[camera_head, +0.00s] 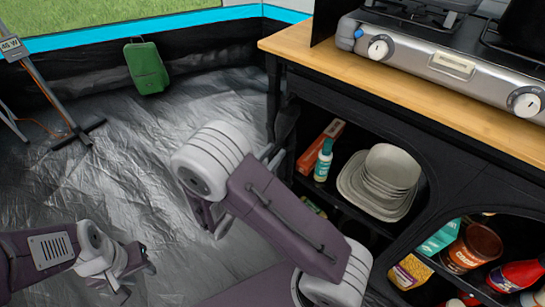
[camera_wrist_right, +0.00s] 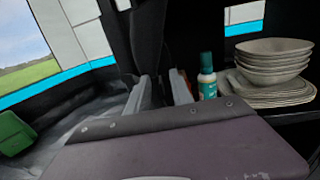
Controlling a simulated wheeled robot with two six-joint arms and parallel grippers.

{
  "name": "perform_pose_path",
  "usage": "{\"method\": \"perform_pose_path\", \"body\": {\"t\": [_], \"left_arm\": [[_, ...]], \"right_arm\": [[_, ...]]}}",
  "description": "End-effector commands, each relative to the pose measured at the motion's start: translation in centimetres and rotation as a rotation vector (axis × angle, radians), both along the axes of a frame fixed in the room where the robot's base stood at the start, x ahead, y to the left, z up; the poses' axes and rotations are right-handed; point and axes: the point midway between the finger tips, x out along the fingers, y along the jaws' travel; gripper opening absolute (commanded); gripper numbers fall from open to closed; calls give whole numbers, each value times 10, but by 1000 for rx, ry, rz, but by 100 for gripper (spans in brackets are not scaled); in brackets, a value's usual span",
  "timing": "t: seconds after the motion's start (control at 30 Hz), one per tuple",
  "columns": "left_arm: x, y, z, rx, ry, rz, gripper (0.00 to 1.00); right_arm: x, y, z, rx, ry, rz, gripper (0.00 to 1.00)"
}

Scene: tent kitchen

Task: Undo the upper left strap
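The upper left strap cannot be made out clearly in either view. A dark roll of cloth (camera_head: 286,122) hangs at the left edge of the black cabinet. A dark vertical strip of cloth (camera_wrist_right: 149,35) also shows in the right wrist view. My right gripper (camera_wrist_right: 162,82) has its two grey fingers apart, pointing at the lower part of this strip; whether they touch it, I cannot tell. In the head view, my right arm mostly hides this gripper. My left gripper (camera_head: 138,278) is low at the left over the floor, its fingers apart and empty.
The cabinet's wooden top (camera_head: 350,65) carries a silver stove (camera_head: 450,62). Its open shelves hold stacked bowls and plates (camera_head: 388,172), a green bottle (camera_head: 324,160), a red box (camera_head: 320,146) and jars. A green bag (camera_head: 146,68) stands by the tent wall. The silvery floor (camera_head: 130,180) is mostly free.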

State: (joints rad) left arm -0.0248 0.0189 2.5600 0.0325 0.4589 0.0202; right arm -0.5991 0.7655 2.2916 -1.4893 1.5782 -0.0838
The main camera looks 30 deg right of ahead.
Motion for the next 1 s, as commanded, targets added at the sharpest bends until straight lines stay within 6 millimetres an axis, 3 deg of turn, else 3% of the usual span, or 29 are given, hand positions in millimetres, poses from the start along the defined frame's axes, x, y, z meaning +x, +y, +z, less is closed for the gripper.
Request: {"method": "perform_pose_path", "body": {"t": [0.17,0.27,1.0], "left_arm": [[0,0,1,0,0,0,36],[0,0,0,0,0,0,36],[0,0,0,0,0,0,36]], "right_arm": [[0,0,0,0,0,0,27],[0,0,0,0,0,0,0],[0,0,0,0,1,-1,0]]}}
